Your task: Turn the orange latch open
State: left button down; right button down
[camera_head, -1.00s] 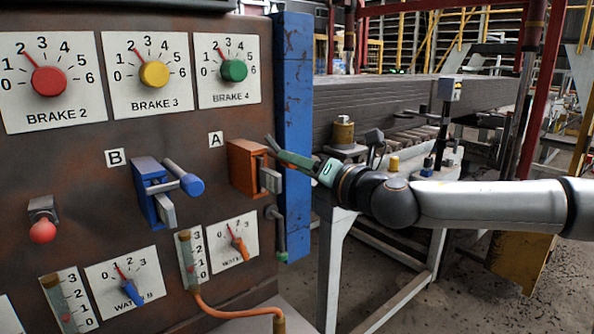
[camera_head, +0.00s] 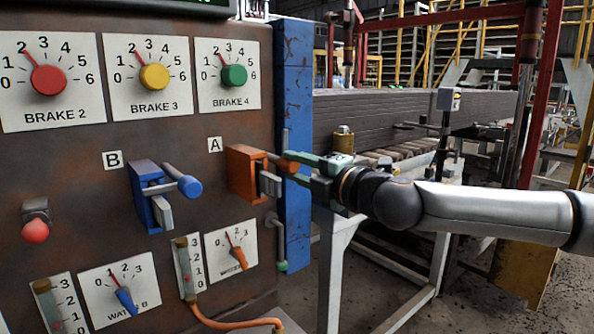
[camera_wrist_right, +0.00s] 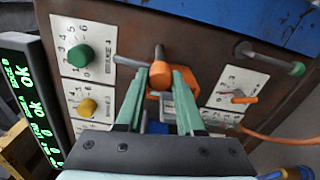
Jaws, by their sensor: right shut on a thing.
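The orange latch (camera_head: 242,172) is on the brown panel under the label A, near the panel's right edge. Its orange-tipped handle sticks out to the right. My right gripper (camera_head: 285,172), with green fingers, reaches it from the right and is shut on the handle. In the right wrist view the fingers (camera_wrist_right: 160,78) stand on either side of the handle, and the orange body of the latch (camera_wrist_right: 186,82) shows just beyond them. The fingers hide part of the latch. My left gripper is not in view.
A blue latch (camera_head: 150,195) marked B is to the left. Brake knobs, such as the green one (camera_head: 234,70), are above. A water dial (camera_head: 232,245) and an orange hose (camera_head: 225,321) are below. A blue post (camera_head: 293,100) stands right behind the gripper.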

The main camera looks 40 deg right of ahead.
dwell(0.6)
jog(key=c, duration=0.9)
grip_release()
jog(key=shift+o, duration=0.4)
